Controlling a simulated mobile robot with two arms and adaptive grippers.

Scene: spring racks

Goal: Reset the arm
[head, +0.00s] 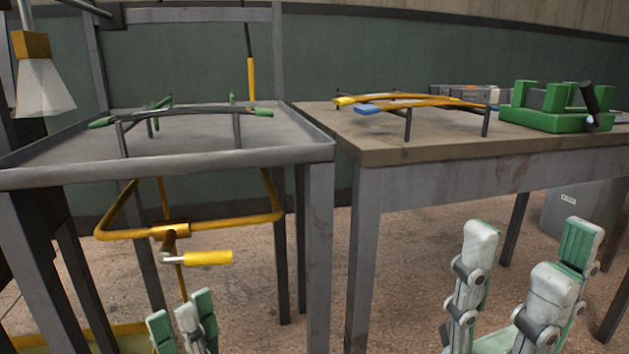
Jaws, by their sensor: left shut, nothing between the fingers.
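My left gripper (186,315) is at the bottom left of the head view, low in front of the metal rack table. Its fingertips are close together and hold nothing. My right gripper (528,258) is at the bottom right, in front of the wooden-topped table. Its green and white fingers are spread wide with nothing between them. Both grippers point upward and show below the table tops. The arm links behind them are out of the frame.
The metal table (190,170) carries a dark curved spring with green ends (185,115). A yellow bar frame with a handle (207,258) is under it. The wooden table (400,150) carries yellow curved springs (425,98) and a green vise-like fixture (550,118). A grey bin (570,210) stands behind.

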